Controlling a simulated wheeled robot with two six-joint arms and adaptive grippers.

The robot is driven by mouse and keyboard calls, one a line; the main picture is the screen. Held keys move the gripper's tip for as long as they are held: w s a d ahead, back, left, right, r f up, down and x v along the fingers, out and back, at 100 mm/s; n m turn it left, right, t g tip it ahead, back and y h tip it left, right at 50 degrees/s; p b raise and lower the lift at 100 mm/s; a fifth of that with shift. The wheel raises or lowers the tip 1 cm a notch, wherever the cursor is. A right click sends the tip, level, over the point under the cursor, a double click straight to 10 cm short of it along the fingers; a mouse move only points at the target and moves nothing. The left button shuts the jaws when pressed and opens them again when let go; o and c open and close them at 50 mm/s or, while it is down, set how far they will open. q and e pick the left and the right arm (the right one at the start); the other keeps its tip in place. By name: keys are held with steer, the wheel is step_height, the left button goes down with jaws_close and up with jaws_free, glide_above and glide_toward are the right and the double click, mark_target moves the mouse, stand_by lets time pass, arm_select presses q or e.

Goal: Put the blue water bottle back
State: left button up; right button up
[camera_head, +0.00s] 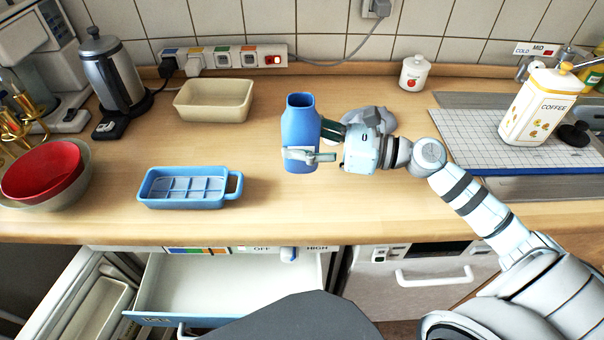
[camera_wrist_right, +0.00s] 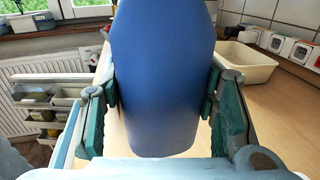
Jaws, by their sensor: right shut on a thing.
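The blue water bottle (camera_head: 299,124) is upright over the wooden counter in the head view. My right gripper (camera_head: 318,144) is shut on it from the right side. In the right wrist view the bottle (camera_wrist_right: 163,80) fills the middle, with the right gripper's green-padded fingers (camera_wrist_right: 163,95) pressed on both of its sides. I cannot tell whether its base touches the counter. My left gripper is not in view.
A blue tray (camera_head: 232,199) and a beige bin (camera_head: 247,108) stand left of the bottle. An open drawer (camera_head: 150,285) is below the counter's front edge. Red bowl (camera_head: 40,172), kettle (camera_head: 112,80) and coffee tin (camera_head: 533,115) stand farther off.

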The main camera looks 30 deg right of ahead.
mark_target(303, 167)
step_height(303, 167, down, 3)
steer(key=f, duration=0.1)
steer(key=s+f+b, duration=0.1)
steer(key=f, duration=0.1)
steer(key=shift+a, duration=0.1)
steer(key=shift+f, duration=0.3)
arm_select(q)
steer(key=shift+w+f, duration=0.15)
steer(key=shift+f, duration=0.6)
arm_select(e)
steer(key=shift+w, duration=0.25)
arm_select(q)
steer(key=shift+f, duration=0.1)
arm_select(e)
steer(key=shift+f, duration=0.1)
steer(key=o, duration=1)
steer(key=shift+f+b, duration=0.1)
steer(key=shift+b, duration=0.2)
steer(key=o, duration=0.5)
steer(key=shift+c, duration=0.2)
